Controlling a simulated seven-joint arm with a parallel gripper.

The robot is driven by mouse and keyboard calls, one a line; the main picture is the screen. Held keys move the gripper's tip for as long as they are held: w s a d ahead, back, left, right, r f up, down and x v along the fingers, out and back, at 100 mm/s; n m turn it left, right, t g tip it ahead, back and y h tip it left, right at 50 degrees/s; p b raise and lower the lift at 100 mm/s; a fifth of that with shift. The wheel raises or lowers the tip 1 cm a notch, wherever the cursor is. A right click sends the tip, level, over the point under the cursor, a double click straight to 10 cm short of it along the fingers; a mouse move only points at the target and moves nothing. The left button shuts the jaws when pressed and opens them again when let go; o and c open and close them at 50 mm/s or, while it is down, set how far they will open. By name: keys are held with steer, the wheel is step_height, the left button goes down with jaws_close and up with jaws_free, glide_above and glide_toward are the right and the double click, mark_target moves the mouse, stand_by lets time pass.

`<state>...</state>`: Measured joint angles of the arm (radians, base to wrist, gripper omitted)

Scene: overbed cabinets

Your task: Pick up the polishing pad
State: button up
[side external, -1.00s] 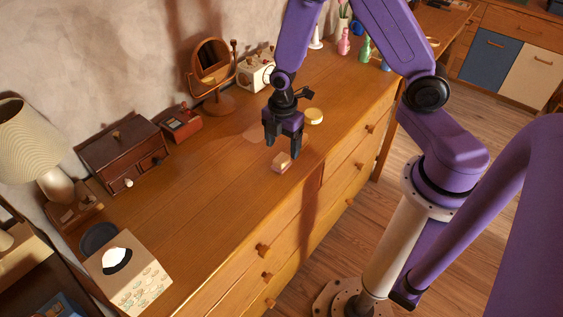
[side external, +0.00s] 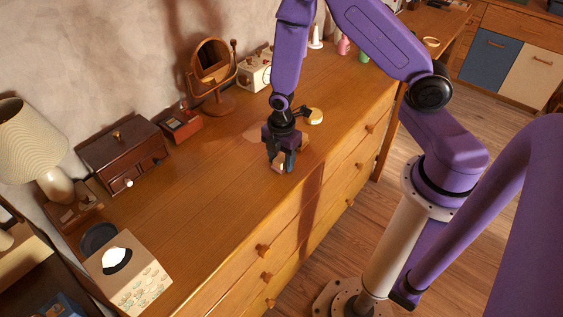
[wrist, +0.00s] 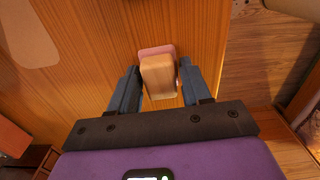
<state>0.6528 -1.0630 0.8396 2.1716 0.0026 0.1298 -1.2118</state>
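The polishing pad (wrist: 159,79) is a small block with a light wooden top and a pink underside. In the wrist view it lies on the wooden dresser top between my two fingers. In the side external view the pad (side external: 278,168) is mostly hidden behind my fingers. My gripper (side external: 279,167) is lowered over it, with a finger on either side. In the wrist view my gripper (wrist: 159,68) is partly open, its fingertips very close to the pad's sides with slim gaps. I see no firm hold.
A round yellowish lid-like object (side external: 313,117) stands just behind my gripper. A mirror (side external: 212,75), a red box (side external: 182,125) and a dark wooden chest (side external: 125,158) line the wall side. The dresser top between is clear.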

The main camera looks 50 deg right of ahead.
mark_target(282, 158)
steer(key=c, duration=0.5)
steer(key=shift+c, duration=0.2)
steer(key=shift+r, duration=0.65)
step_height(282, 158, up, 2)
steer(key=shift+r, duration=0.1)
steer(key=s+d+r, duration=0.1)
steer(key=s+r, duration=0.8)
steer(key=s, duration=0.5)
steer(key=shift+d+r, duration=0.2)
steer(key=shift+r, duration=0.05)
